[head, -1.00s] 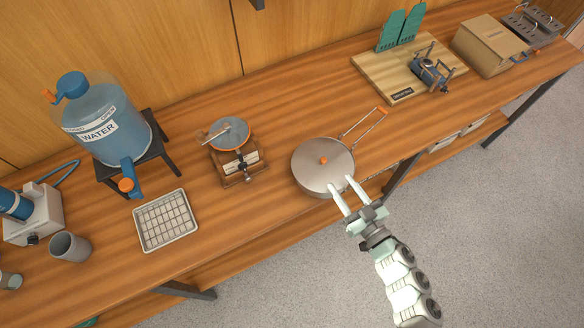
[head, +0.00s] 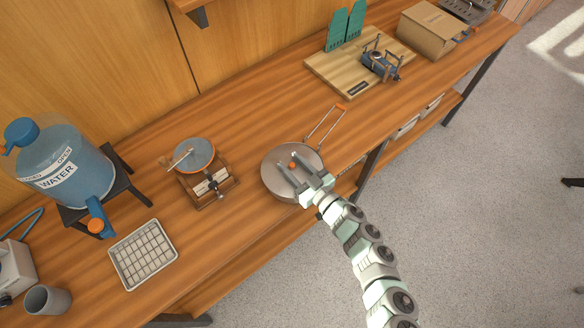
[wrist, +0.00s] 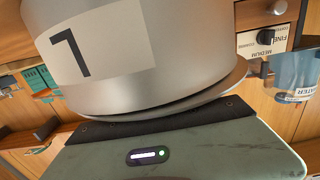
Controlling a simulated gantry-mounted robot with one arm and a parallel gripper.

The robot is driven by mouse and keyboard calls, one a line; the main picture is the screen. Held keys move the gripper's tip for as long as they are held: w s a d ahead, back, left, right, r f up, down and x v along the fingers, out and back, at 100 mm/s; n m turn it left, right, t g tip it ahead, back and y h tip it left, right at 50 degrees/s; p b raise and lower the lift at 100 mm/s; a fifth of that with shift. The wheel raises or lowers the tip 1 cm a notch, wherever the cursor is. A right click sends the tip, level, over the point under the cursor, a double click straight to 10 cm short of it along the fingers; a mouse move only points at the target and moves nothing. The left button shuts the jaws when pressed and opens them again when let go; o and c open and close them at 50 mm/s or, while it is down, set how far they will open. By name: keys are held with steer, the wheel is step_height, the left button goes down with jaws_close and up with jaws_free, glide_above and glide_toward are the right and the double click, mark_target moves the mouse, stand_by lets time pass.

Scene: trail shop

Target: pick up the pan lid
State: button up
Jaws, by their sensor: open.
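The fingers look empty. I cannot tell how far they are above the lid.
The pan's wire handle (head: 322,128) points to the back right. A grinder (head: 206,182) stands to the left, with a wire rack (head: 143,254) and a water jug (head: 65,168) beyond. A cutting board (head: 325,75) with a small vise-like device lies behind. Counter between grinder and board is clear.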

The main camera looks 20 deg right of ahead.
steer(key=shift+c, duration=0.2)
jaws_close()
stand_by(0.4)
